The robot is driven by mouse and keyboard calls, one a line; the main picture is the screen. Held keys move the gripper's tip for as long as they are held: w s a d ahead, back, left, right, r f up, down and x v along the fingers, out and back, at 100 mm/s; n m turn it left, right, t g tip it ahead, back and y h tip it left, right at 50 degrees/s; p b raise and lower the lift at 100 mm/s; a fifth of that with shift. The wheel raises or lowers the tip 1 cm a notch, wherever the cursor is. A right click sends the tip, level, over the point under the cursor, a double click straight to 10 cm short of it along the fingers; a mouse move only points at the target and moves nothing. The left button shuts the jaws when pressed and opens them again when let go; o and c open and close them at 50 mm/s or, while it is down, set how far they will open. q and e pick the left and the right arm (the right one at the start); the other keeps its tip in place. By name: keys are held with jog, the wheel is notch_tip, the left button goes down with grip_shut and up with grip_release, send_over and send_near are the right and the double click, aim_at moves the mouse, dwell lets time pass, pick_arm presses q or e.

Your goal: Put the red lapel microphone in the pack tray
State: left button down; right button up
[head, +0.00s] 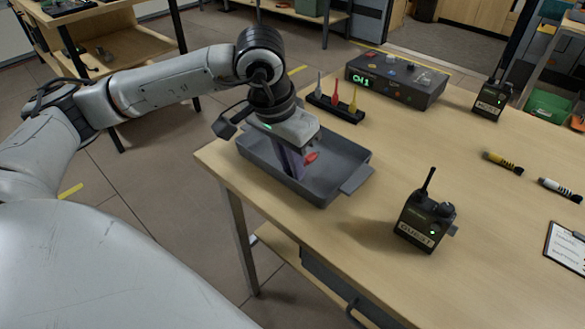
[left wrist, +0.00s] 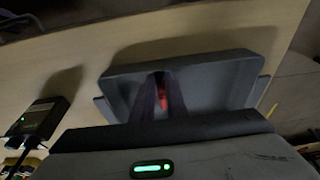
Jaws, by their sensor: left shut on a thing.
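My left gripper (head: 291,163) reaches down into the dark grey pack tray (head: 323,195) at the table's near left corner. It is shut on a small red microphone (head: 311,158), which shows beside the fingers, low within the tray walls. In the left wrist view, the red microphone (left wrist: 162,92) shows between the fingers (left wrist: 158,88), with the tray (left wrist: 220,82) around it. Whether the microphone touches the tray floor cannot be told. My right gripper is not in view.
Behind the tray stand a black rack (head: 335,110) with grey, red and yellow upright pieces and a dark control box (head: 397,82).

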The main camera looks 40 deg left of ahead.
pick_arm(q)
jog(key=shift+f, duration=0.8)
